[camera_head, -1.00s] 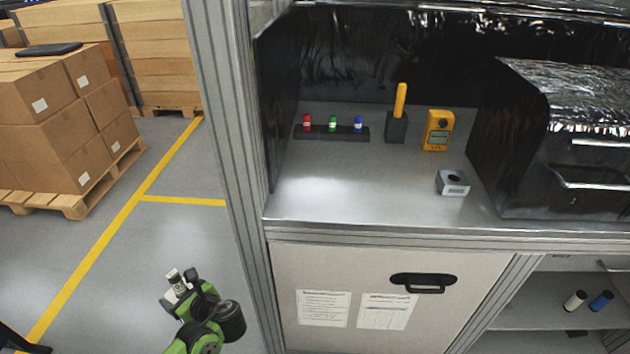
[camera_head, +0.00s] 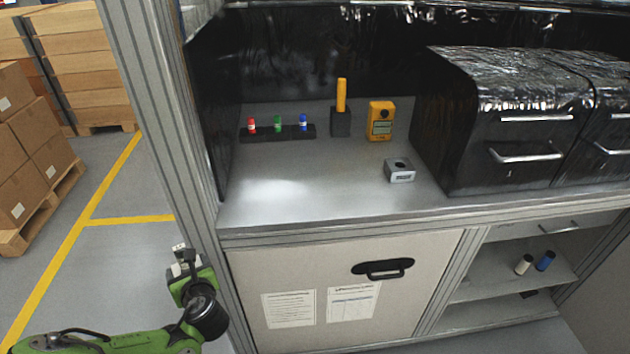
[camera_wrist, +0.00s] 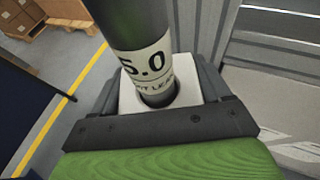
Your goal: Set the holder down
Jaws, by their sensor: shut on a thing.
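The holder (camera_wrist: 145,62) is a dark cylinder with a white label band reading "5.0" and smaller, partly hidden print. In the wrist view its lower end meets a white block (camera_wrist: 188,97) with a round dark opening; I cannot tell if the two are one piece. My gripper (camera_wrist: 160,92) is shut on it, with dark jaws on both sides. In the head view my gripper (camera_head: 184,266) is low, left of the cabinet front and below the bench top (camera_head: 290,195). The holder shows there only as a small pale piece.
On the bench stand a black rack (camera_head: 262,135) with red, green and blue capped pieces, a yellow-handled tool in a dark block (camera_head: 341,122), a yellow meter (camera_head: 380,121) and a grey block with a hole (camera_head: 400,172). Dark drawers (camera_head: 470,150) stand right. The front left bench is clear.

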